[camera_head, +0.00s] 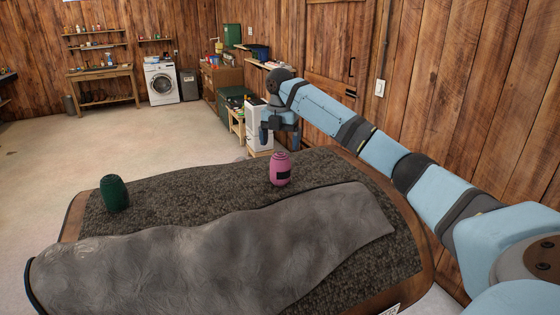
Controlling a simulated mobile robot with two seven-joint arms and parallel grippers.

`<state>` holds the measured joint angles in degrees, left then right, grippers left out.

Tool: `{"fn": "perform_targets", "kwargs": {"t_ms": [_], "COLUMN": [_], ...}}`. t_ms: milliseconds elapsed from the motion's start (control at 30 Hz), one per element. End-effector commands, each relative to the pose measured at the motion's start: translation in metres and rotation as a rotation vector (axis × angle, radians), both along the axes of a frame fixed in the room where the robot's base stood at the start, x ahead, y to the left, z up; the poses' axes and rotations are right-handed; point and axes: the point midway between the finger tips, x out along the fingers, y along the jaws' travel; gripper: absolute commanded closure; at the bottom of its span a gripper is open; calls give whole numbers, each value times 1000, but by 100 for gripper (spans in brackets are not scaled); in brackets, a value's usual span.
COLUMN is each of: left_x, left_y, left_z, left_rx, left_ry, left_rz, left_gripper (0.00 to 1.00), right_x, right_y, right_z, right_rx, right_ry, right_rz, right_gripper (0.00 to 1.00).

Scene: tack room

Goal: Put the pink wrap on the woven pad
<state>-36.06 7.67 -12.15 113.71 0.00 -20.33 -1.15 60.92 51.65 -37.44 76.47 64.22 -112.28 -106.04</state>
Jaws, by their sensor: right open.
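The pink wrap (280,174) is a small upright pink roll with a black label. It stands on the dark, coarse-textured mat, near its far edge, just beyond the grey sheet. This mat (160,208) looks like the woven pad and covers most of the table top. My right gripper (280,141) points down with its fingers apart. In the picture it is just above the pink wrap's top, with nothing between the fingers; the exact gap to the wrap is hard to tell. My left gripper is out of view.
A dark green roll (115,194) stands at the mat's left. A wrinkled grey sheet (220,260) lies across the middle and front of the mat. The brown table edge (410,214) shows at right. A plank wall stands close on the right; open floor lies left.

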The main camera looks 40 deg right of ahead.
Motion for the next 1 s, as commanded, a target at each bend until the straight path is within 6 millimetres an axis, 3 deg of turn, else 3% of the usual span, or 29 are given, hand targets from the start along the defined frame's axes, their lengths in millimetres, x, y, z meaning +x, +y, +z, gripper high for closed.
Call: {"fn": "perform_targets", "kwargs": {"t_ms": [167,300,1000], "left_x": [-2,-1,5], "left_y": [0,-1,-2], "left_z": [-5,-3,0], "left_rx": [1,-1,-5], "left_ry": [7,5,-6], "left_rz": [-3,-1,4], "left_gripper": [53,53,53], "right_x": [0,0,0], "right_y": [0,-1,0], "right_z": [34,45,47], "right_rx": [-1,-2,0], "right_ry": [-2,-1,1], "right_rz": [-1,-1,0], "right_gripper": [10,10,10]}}
